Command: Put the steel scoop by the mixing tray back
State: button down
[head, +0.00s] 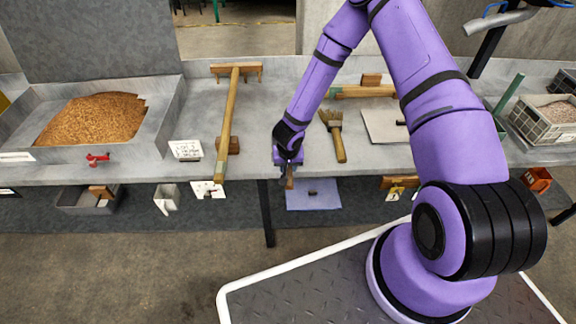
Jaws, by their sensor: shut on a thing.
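My gripper (288,166) is at the front edge of the grey bench, near the middle of the view. It is shut on a small brown handle-like piece (290,180). The rest of this piece is hidden or too small to make out, so I cannot tell whether it is the steel scoop. The grey mixing tray (165,112) with a heap of brown grain (92,118) stands on the bench at the left, well apart from my gripper. I cannot pick out a steel scoop beside it.
A long-handled wooden rake (228,120) lies left of my gripper and a brush (336,138) right of it. A flat pale board (382,126) and a grey crate (545,120) are further right. A bluish panel (313,203) is below the bench edge.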

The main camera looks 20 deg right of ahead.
jog(key=shift+f, duration=0.35)
jog(key=c, duration=0.8)
grip_release()
jog(key=shift+o, duration=0.2)
